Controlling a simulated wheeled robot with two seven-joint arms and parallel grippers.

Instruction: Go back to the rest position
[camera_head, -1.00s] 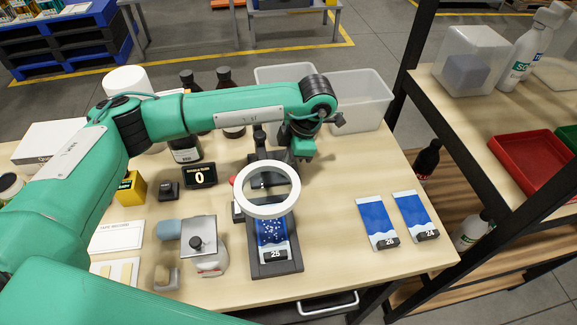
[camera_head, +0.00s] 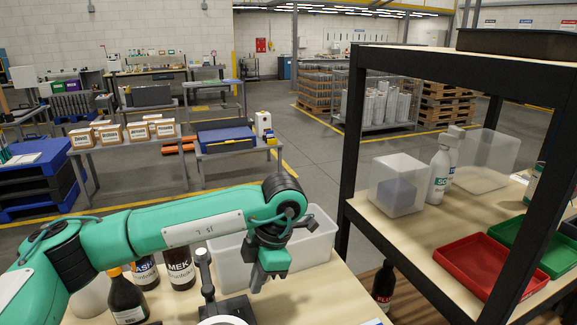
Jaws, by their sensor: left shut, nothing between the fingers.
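My left arm comes in from the left and reaches across the worktable (camera_head: 335,290). My left gripper (camera_head: 262,283) points down beside the black stand (camera_head: 206,285) of the ring lamp, in front of a clear plastic bin (camera_head: 318,240). Its fingers are together with nothing between them. Only the top edge of the white ring lamp (camera_head: 222,320) shows at the bottom edge. My right gripper is out of view.
Brown bottles (camera_head: 178,268) stand under my left forearm. A black-framed shelf at the right holds a clear box (camera_head: 398,185), white bottles (camera_head: 440,170), a red tray (camera_head: 490,262) and a green tray (camera_head: 530,245). Open floor (camera_head: 300,180) lies beyond the table.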

